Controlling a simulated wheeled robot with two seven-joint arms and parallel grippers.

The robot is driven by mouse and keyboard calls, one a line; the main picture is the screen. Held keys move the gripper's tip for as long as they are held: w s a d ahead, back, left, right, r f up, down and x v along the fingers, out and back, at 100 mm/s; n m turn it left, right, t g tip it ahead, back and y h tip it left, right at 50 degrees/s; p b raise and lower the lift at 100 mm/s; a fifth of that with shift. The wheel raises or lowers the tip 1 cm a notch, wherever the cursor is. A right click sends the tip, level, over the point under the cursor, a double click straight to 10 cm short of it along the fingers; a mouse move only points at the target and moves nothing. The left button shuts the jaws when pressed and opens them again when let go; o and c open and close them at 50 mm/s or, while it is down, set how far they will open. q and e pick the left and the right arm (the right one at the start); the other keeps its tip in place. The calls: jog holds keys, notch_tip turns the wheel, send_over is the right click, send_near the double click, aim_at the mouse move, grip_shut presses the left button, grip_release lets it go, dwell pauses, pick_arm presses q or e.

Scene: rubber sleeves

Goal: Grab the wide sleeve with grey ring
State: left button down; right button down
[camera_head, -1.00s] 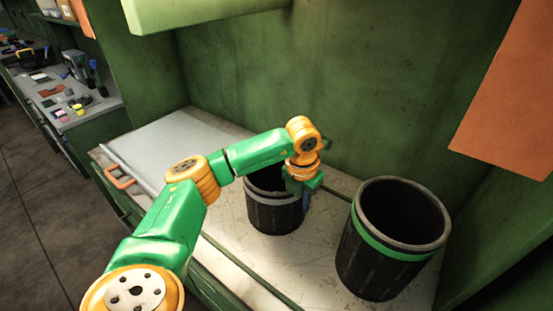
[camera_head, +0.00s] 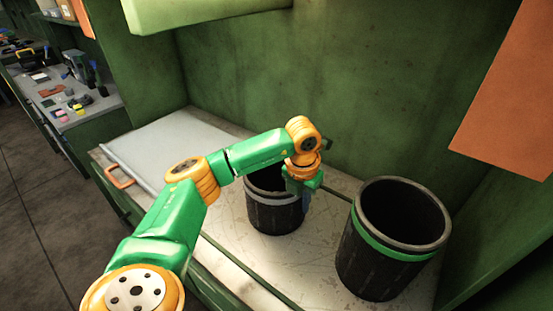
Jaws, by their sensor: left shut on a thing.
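A black sleeve with a grey ring (camera_head: 273,214) stands upright on the worktop, in the middle of the head view. My left gripper (camera_head: 306,196) is at the right side of its rim and is shut on its wall. The fingertips are partly hidden by the gripper body, and my arm covers part of the sleeve's opening. A second black sleeve with a green ring (camera_head: 383,262) stands upright to the right, apart from the gripper. My right gripper does not show.
The worktop (camera_head: 322,272) is bare between and in front of the sleeves. A light grey panel (camera_head: 172,147) lies at the left, by an orange handle (camera_head: 120,178). The green wall (camera_head: 350,95) rises close behind. An orange sheet (camera_head: 515,95) hangs at the upper right.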

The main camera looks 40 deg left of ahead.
pick_arm(q)
jog(key=shift+r, duration=0.1)
jog(key=s+a+r, duration=0.2)
jog(key=s+r, duration=0.4)
jog(key=s+a+r, duration=0.2)
jog(key=s+r, duration=0.4)
jog(key=s, duration=0.1)
jog(key=shift+a+r, duration=0.35)
jog(key=shift+r, duration=0.05)
